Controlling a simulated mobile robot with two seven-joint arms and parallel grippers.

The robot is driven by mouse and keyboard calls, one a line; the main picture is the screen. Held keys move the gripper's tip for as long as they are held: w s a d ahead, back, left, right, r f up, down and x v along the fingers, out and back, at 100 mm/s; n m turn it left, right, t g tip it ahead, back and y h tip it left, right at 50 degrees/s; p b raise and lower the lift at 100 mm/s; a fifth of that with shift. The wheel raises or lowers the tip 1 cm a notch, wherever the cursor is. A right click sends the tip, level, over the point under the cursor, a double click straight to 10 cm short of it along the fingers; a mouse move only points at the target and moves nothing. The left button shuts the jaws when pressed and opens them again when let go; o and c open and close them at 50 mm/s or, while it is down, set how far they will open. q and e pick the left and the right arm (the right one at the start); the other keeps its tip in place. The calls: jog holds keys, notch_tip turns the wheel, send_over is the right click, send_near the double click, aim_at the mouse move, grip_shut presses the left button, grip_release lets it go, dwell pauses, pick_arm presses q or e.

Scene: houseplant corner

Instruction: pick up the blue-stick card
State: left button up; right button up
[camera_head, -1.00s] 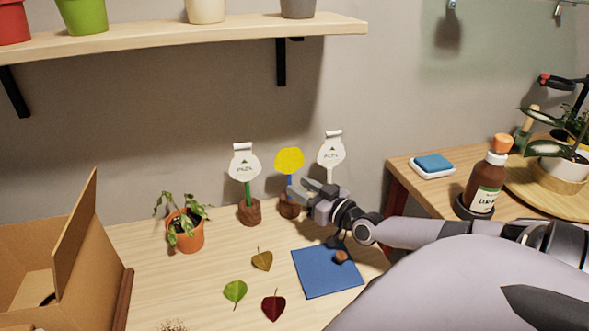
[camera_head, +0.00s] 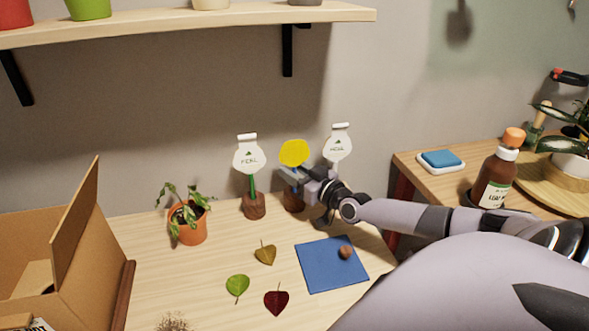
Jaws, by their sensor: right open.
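The blue-stick card is a yellow rounded card (camera_head: 294,153) on a short blue stick, standing upright in a brown wooden base (camera_head: 293,201) at the back of the table. My right gripper (camera_head: 290,178) reaches in from the right at the height of the blue stick, just under the yellow head. Its fingers are open and overlap the stick in the view; I cannot tell whether they touch it. The gripper hides part of the stick and base. My left gripper is not in view.
A white card on a green stick (camera_head: 249,158) stands close on the left, another white card (camera_head: 338,146) on the right. A potted plant (camera_head: 187,222), loose leaves, a blue mat (camera_head: 331,265) and a cardboard box (camera_head: 77,225) share the table. A shelf (camera_head: 200,29) hangs above.

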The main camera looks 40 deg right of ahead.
jog(key=shift+w, duration=0.9)
grip_shut()
jog(key=shift+r, duration=0.1)
